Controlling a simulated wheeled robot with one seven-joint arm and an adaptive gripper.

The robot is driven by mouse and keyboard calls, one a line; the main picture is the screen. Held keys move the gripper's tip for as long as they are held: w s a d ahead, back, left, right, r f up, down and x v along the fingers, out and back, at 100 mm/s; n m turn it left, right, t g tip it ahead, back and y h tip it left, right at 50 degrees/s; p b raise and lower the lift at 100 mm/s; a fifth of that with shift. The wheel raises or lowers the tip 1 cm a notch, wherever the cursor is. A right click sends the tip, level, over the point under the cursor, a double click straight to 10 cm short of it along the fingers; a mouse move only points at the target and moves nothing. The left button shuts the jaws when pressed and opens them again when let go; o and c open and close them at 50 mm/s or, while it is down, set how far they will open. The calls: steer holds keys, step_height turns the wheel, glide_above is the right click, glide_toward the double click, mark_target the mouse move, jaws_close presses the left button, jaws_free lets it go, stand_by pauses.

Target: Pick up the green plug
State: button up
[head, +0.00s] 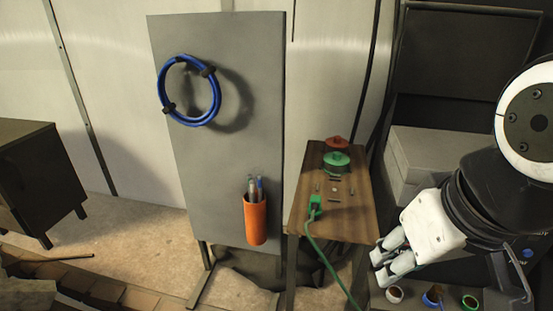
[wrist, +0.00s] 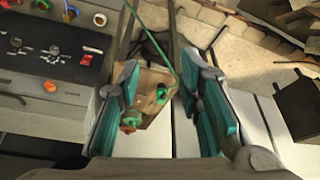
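The green plug (head: 315,204) lies near the front left edge of a small wooden table (head: 352,222). A green cable (head: 330,262) runs from it over the edge and down. In the wrist view the green plug (wrist: 161,93) shows beyond and between my fingers, with its cable (wrist: 160,47) rising up the picture. My gripper (head: 384,262) is to the right of the table and nearer the camera, apart from the plug. In the wrist view my gripper (wrist: 160,68) is open, its teal pads wide apart with nothing held.
A green round piece (head: 336,161) and a red one (head: 337,142) sit at the table's back. A grey panel (head: 220,150) on legs, with a blue hose coil (head: 217,95) and an orange holder (head: 255,221), stands left. Small cups (head: 394,294) are below my gripper.

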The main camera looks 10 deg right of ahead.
steer(key=o, duration=0.4)
steer(key=shift+w, duration=0.1)
steer(key=m+t+y+b, duration=0.2)
steer(key=m+y+b, duration=0.5)
steer(key=m+y, duration=1.25)
glide_toward(316, 198)
steer(key=w+a+m+h, duration=0.1)
steer(key=a, duration=0.2)
steer(key=w+a, duration=0.1)
steer(key=a, duration=0.2)
steer(key=w+a+r+m+h, duration=0.1)
steer(key=a, duration=0.2)
steer(key=shift+a+r+m+h, duration=0.1)
steer(key=shift+a+m+h, duration=0.05)
steer(key=shift+m+h, duration=0.2)
